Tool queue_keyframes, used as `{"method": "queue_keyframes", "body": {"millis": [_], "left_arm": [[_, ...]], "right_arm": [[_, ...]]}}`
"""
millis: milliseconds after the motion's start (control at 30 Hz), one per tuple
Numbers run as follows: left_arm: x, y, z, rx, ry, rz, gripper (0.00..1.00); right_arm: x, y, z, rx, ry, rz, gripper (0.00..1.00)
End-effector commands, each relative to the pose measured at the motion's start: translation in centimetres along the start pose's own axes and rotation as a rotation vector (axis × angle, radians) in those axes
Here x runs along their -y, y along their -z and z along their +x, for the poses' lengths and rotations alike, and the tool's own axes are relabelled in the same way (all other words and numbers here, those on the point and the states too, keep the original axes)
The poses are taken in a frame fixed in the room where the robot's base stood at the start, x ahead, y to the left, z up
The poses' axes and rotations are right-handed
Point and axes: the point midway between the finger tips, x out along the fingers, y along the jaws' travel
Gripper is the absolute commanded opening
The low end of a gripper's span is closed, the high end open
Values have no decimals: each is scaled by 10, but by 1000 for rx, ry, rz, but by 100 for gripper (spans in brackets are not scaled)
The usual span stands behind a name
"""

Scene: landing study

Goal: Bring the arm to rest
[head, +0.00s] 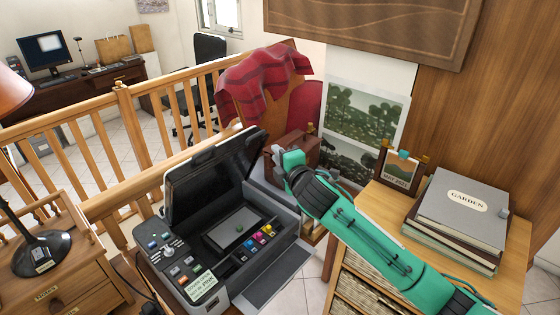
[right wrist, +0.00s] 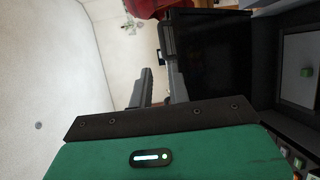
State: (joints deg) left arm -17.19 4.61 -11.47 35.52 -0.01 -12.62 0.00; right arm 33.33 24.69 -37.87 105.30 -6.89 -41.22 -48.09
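My right arm (head: 365,235), green and black, comes in from the lower right of the head view. Its gripper (head: 276,153) is raised just right of the printer's open lid. In the right wrist view two dark fingers of the gripper (right wrist: 159,80) stand apart with a narrow gap and nothing visible between them. My left arm and gripper are not in view.
The printer (head: 238,228) stands at centre with its black lid (head: 212,170) up. A wooden cabinet (head: 385,205) with grey books (head: 463,208) and a framed picture (head: 398,172) lies beside my right arm. A wooden railing (head: 127,120) runs behind; a lamp (head: 42,252) stands left.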

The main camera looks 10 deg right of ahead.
Motion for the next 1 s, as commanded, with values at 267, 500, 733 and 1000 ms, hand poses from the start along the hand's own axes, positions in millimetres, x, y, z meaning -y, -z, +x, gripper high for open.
{"method": "queue_keyframes", "body": {"millis": [267,500,733,1000], "left_arm": [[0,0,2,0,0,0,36],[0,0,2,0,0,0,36],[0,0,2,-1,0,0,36],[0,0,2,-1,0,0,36]], "right_arm": [[-1,0,-7,0,0,0,18],[3,1,-9,1,7,12,18],[58,9,-44,47,132,234,18],[151,16,-129,205,371,643,18]]}}
